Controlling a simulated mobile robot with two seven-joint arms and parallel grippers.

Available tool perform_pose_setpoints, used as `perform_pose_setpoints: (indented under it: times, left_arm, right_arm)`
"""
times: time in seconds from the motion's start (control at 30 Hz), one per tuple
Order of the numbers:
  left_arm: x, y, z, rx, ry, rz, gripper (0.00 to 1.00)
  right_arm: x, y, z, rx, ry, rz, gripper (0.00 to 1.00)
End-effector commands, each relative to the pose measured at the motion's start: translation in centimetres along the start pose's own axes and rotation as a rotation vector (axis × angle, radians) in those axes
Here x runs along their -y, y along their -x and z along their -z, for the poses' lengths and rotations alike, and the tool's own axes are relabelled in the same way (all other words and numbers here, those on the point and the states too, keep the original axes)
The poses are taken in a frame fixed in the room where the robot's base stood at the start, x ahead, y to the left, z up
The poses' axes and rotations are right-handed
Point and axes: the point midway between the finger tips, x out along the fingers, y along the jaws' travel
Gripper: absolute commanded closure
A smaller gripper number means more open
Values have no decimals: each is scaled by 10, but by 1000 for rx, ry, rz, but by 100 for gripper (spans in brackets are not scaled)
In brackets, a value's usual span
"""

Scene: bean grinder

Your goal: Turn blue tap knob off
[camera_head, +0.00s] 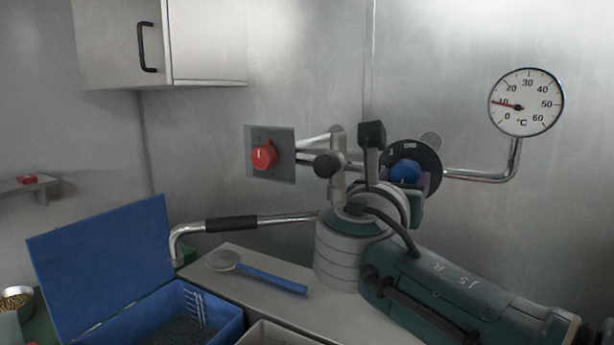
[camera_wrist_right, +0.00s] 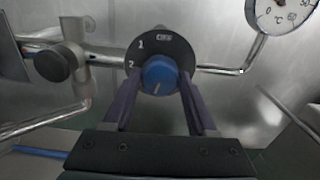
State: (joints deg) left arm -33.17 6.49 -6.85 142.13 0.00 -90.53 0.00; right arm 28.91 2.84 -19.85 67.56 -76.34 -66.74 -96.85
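The blue tap knob (camera_head: 406,172) sits on a round black dial plate (camera_head: 424,153) on the back wall. In the right wrist view the knob (camera_wrist_right: 160,75) fills the space between the fingertips, and a pale mark on it points down. The dial (camera_wrist_right: 164,40) shows "1", "2" and "OFF" along its upper left and top. My right gripper (camera_wrist_right: 161,77) has its two purple fingers on either side of the knob, seemingly touching and shut on it. In the head view my right arm (camera_head: 430,270) hides much of the right fingers. My left gripper is not in view.
A red knob (camera_head: 264,156) on a square plate is left of the dial. Pipes run to a thermometer (camera_head: 526,102). A blue open box (camera_head: 190,310) and a blue-handled spoon (camera_head: 262,275) lie lower left. A pipe with a black sleeve (camera_head: 232,223) crosses the middle.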

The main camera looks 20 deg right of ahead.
Motion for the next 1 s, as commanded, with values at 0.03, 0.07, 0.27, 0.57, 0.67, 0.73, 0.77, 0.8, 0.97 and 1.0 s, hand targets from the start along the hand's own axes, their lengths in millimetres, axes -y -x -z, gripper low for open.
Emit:
perform_pose_setpoints:
  times: [0.03,0.07,0.27,0.57,0.67,0.73,0.77,0.8,0.97,1.0]
  left_arm:
    - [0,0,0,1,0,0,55]
    - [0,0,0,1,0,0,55]
    - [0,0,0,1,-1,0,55]
    - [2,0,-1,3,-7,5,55]
    - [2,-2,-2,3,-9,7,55]
    - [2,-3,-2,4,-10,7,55]
    - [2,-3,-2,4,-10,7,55]
    - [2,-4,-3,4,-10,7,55]
    - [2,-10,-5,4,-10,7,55]
    - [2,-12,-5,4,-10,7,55]
  right_arm:
    - [0,0,0,0,0,0,51]
    - [0,0,0,0,0,0,55]
    - [0,0,0,0,0,0,77]
    - [0,0,0,0,-3,1,98]
    - [0,0,0,0,-14,1,98]
    - [0,0,1,0,-32,1,98]
    - [0,0,1,0,-43,1,98]
    - [0,0,1,0,-58,1,98]
    - [0,0,2,1,-154,0,98]
    - [0,0,2,1,-185,0,98]
